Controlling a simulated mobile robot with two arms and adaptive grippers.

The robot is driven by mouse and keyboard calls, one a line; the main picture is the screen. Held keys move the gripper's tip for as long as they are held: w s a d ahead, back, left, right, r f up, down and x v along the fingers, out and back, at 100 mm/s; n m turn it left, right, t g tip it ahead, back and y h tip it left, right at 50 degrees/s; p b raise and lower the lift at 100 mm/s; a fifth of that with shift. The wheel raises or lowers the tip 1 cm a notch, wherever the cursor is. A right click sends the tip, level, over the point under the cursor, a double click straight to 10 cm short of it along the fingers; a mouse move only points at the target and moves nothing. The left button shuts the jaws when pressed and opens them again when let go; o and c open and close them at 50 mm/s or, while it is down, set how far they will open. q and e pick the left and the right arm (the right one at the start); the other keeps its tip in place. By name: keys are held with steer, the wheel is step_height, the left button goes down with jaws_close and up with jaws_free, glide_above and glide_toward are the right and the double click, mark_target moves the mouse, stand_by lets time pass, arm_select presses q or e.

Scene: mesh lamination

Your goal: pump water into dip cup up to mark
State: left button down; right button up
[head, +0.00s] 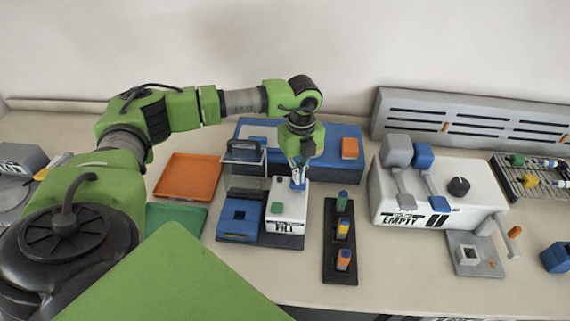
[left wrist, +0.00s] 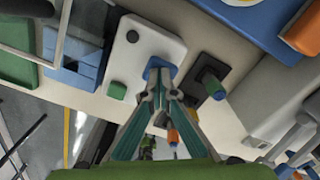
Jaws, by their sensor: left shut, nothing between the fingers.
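A white pump box (head: 289,203) labelled FILL stands mid-bench, with a green button (head: 277,207) on top. A blue piece (head: 299,184) sits at its back right. My left gripper (head: 298,174) points down, shut and empty, with its fingertips at that blue piece; I cannot tell whether they touch. The left wrist view shows the shut fingertips (left wrist: 159,80) over the blue piece (left wrist: 160,66) on the white box (left wrist: 148,42). A blue block with a dark square opening (head: 240,218) stands left of the box and may hold the dip cup. No water level or mark can be made out.
A clear, grey-topped stand (head: 243,152) rises behind the blue block. An orange tray (head: 188,177) lies to the left. A dark rack with several coloured-capped vials (head: 342,228) is to the right, then a white machine labelled EMPTY (head: 438,205). The front bench strip is free.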

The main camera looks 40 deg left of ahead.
arm_select(q)
steer(key=shift+r+p, duration=1.9)
steer(key=shift+r, duration=1.35)
steer(key=shift+f, duration=0.1)
